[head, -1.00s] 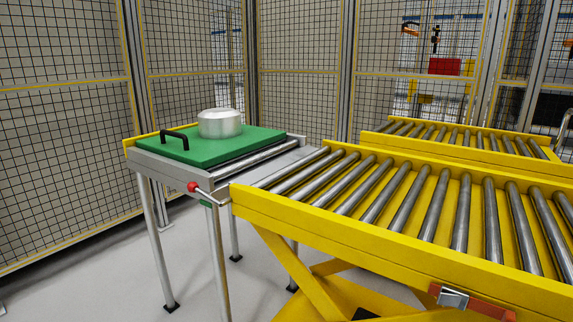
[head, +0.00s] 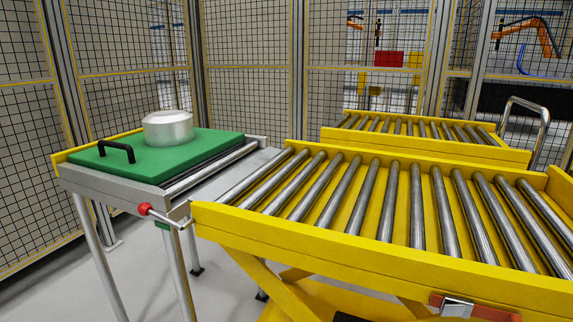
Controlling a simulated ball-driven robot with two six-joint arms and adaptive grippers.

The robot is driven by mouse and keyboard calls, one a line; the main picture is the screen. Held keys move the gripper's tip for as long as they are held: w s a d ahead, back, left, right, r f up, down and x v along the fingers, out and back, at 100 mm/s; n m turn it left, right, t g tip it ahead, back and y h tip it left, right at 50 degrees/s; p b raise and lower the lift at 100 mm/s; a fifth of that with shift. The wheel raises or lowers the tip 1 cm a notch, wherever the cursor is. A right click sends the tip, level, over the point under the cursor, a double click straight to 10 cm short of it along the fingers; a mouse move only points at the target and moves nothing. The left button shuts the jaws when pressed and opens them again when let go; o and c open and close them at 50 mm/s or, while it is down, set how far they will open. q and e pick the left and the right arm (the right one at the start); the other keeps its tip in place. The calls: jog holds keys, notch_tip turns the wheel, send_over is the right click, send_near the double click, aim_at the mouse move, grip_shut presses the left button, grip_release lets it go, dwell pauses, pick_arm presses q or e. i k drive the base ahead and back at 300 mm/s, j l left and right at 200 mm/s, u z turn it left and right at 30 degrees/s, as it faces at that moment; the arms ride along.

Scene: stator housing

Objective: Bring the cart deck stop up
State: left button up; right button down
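The yellow cart (head: 300,245) has a deck of steel rollers (head: 389,200) and stands at the front right. A red bar with a metal block (head: 457,307) sits low on its near side, at the bottom edge of the picture. I cannot tell for sure which part is the deck stop; no raised plate shows across the cart's left end. A lever with a red knob (head: 145,209) sticks out from the roller stand beside that end. Neither of my grippers is in view.
The roller stand (head: 120,186) holds a green board (head: 165,165) with a black handle (head: 116,151) and a silver round housing (head: 168,128). A second yellow roller deck (head: 425,148) and a bent metal handle (head: 527,104) are behind. Mesh fencing closes off the back and left.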

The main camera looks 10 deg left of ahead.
aim_at(213, 191)
jog(key=j+z, duration=0.25)
jog(key=j, duration=0.4)
jog(key=j+z, duration=0.2)
jog(key=j, duration=0.5)
jog(key=j+z, duration=0.25)
jog(key=j, duration=0.4)
jog(key=k+j+z, duration=0.2)
jog(key=j, duration=0.9)
jog(key=k+j, duration=0.1)
jog(key=j, duration=0.35)
